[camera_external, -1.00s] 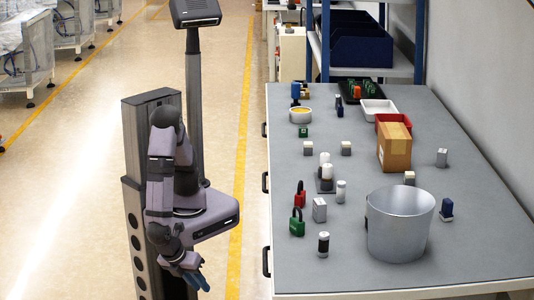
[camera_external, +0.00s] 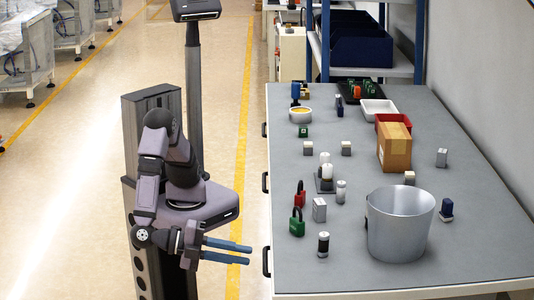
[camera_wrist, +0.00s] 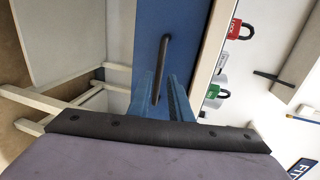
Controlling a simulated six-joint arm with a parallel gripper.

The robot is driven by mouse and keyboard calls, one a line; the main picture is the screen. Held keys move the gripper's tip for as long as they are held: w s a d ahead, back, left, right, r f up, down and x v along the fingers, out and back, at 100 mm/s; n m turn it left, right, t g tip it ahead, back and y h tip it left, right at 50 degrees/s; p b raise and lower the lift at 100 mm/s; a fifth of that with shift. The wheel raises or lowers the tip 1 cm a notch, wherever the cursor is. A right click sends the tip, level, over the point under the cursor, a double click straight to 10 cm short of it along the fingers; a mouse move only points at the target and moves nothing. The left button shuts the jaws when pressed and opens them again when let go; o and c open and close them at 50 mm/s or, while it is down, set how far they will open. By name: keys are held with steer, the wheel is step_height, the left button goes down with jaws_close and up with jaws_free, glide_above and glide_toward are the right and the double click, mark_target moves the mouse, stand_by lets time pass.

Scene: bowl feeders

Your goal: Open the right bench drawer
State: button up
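The bench's side facing me carries a row of dark drawer handles. The nearest handle (camera_external: 266,261) is at the lower left corner of the bench in the external view. In the wrist view, a dark bar handle (camera_wrist: 163,62) stands on a blue drawer front (camera_wrist: 146,25). My gripper (camera_external: 251,256) is open, with its two blue fingers apart, pointing at the nearest handle from the left with a small gap. In the wrist view the fingers lie either side of the handle's lower end; whether they touch it cannot be told. The drawer looks shut.
The grey benchtop (camera_external: 385,279) holds a large metal pot (camera_external: 398,225), a cardboard box (camera_external: 394,148), a green padlock (camera_external: 297,225) and a red padlock (camera_external: 300,195) near the edge. A middle handle (camera_external: 265,182) and a far handle (camera_external: 264,129) show.

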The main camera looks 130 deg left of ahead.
mark_target(265, 257)
steer(key=shift+x, duration=3.55)
jaws_close()
